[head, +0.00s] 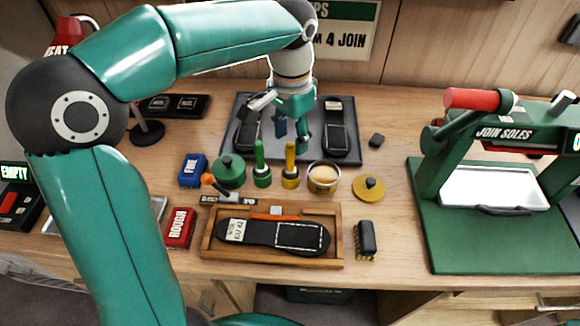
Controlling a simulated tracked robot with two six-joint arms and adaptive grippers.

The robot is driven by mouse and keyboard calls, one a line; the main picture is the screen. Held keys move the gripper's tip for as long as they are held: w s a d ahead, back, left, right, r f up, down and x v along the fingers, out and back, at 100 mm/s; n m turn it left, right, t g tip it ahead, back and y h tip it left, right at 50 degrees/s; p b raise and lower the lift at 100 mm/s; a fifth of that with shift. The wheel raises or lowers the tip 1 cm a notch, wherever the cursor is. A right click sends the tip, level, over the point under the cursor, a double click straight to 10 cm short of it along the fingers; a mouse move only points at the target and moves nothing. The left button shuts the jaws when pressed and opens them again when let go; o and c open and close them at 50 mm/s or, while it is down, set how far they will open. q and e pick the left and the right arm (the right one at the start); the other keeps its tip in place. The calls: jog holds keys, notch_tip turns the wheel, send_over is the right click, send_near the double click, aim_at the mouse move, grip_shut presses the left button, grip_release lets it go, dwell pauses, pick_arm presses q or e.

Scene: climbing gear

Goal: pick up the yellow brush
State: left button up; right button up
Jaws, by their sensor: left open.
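The yellow brush (291,158) stands upright in a small yellow pot (290,180) in the middle of the workbench. My left gripper (291,137) is above the bench, just behind the brush's handle top in the picture. Its fingers are apart and hold nothing. I cannot tell how far it is from the brush in depth. A similar green brush (260,158) stands upright in a green pot just left of the yellow one. My right gripper is not in view.
A round tin (323,182) stands right of the yellow brush, with a yellow lid (369,189) beyond it. A wooden tray (215,248) with a black sole lies in front. A dark mat (313,150) with soles lies behind. A green press (490,235) stands at right.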

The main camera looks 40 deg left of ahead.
aim_at(291, 160)
pick_arm(q)
jog(key=shift+f, duration=3.85)
grip_shut()
jog(key=shift+r, duration=0.2)
notch_tip(291, 160, up, 20)
jog(key=p, duration=0.2)
jog(key=shift+f, duration=0.15)
